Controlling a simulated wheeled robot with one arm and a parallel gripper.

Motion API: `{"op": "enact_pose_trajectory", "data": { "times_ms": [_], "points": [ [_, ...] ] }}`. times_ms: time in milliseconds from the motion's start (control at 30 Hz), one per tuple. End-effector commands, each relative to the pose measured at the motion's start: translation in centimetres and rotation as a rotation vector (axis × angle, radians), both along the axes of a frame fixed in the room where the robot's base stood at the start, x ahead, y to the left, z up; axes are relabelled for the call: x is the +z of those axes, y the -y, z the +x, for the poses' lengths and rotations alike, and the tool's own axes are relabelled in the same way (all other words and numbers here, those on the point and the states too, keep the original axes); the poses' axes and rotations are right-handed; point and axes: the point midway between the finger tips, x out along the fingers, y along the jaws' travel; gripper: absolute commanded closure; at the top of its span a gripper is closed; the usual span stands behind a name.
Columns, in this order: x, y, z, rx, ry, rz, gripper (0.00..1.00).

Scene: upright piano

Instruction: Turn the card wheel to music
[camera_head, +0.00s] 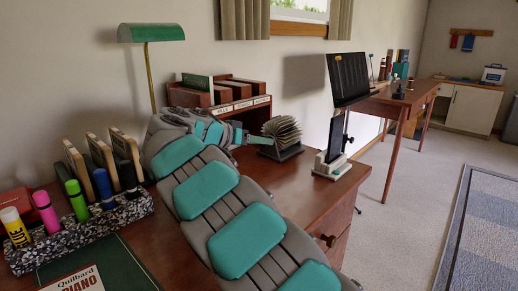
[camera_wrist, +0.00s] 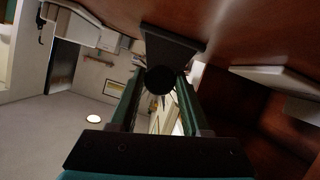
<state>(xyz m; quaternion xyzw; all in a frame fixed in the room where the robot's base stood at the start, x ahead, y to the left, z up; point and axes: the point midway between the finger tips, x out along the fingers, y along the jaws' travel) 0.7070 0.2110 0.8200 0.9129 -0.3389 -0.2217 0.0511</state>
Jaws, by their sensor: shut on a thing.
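The card wheel (camera_head: 283,133) is a fan of pale cards on a dark base on the desk, in the middle of the head view. Any lettering on its cards is too small to read. My gripper (camera_head: 245,137) reaches it from the left, at its side. In the wrist view, my gripper (camera_wrist: 159,92) has its two green fingers shut on a dark round knob (camera_wrist: 160,78), in front of the wheel's black base (camera_wrist: 172,45). The fingers and knob hide most of the wheel there. My arm covers part of the desk in the head view.
A wooden organizer with labelled slots (camera_head: 240,103) stands behind my gripper. A black stand (camera_head: 333,150) is right of the wheel. A marker holder (camera_head: 85,225) and a brass lamp (camera_head: 151,75) are at left. The desk (camera_head: 310,195) is bare in front of the wheel.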

Motion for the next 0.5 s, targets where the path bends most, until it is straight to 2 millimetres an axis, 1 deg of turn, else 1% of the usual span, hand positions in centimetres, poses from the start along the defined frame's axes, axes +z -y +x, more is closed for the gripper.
{"op": "enact_pose_trajectory", "data": {
  "times_ms": [333, 500],
  "points": [
    [0.37, -0.17, 0.17, 0.002, -0.172, -0.216, 1.0],
    [0.0, -0.19, 0.21, 0.002, -0.25, -0.315, 1.0]
  ]
}}
